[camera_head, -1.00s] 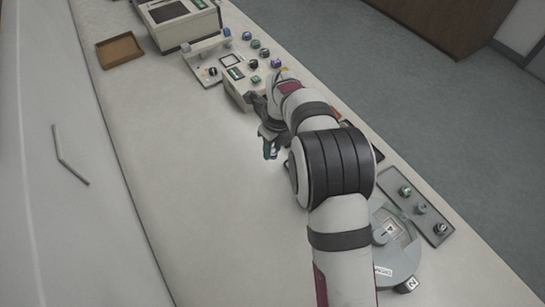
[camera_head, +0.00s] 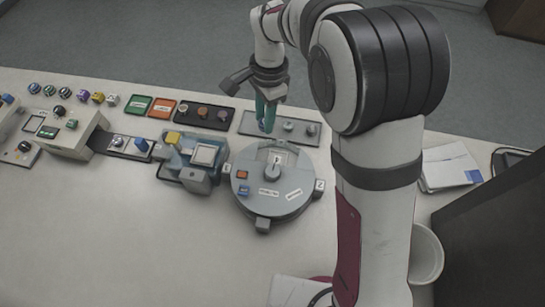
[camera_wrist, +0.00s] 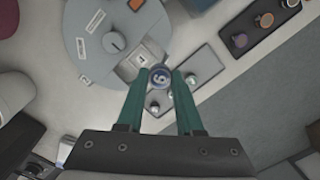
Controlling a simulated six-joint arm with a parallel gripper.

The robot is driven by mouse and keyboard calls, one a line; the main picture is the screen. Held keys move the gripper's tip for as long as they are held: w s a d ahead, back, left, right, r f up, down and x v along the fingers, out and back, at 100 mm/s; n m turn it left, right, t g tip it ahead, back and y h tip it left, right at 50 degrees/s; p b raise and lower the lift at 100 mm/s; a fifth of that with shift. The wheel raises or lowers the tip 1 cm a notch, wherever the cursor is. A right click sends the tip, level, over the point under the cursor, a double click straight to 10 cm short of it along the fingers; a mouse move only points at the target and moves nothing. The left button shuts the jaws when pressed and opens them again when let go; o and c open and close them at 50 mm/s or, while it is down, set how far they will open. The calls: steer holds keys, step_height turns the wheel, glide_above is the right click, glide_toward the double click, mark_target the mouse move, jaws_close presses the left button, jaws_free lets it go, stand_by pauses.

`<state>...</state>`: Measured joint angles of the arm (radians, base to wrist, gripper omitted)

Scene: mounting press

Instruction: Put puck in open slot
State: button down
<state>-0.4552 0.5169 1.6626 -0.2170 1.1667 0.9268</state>
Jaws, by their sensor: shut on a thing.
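My gripper (camera_head: 266,110) points down at the back of the bench, with its green fingers shut on a puck. In the wrist view the puck (camera_wrist: 160,77) has a dark blue rim and a pale marked top, and sits between the fingertips (camera_wrist: 162,82). The round grey carousel (camera_head: 262,208) stands in front of the gripper. Its open slot (camera_head: 277,158), a pale recess with a number mark, is at its back edge; it also shows in the wrist view (camera_wrist: 140,62), just left of the puck. The puck is above the bench, apart from the slot.
A grey tray (camera_head: 301,135) with several small pucks lies under and right of the gripper. Left of the carousel stands a blue-grey press unit (camera_head: 200,153), with a dark tray of pucks (camera_head: 223,115) behind it. The bench front left is clear.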

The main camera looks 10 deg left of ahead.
steer(key=s+d+n, duration=0.3)
steer(key=d, duration=1.2)
glide_above(276, 160)
steer(key=f, duration=0.4)
steer(key=d+f, duration=0.1)
steer(key=f, duration=0.1)
steer(key=shift+w+f, duration=0.15)
steer(key=shift+f, duration=0.15)
steer(key=shift+a+f, duration=0.15)
steer(key=shift+f, duration=0.95)
steer(key=shift+a+f, duration=0.15)
steer(key=shift+f, duration=0.9)
steer(key=shift+f, duration=0.1)
steer(key=c, duration=0.6)
jaws_free()
steer(key=shift+o, duration=0.2)
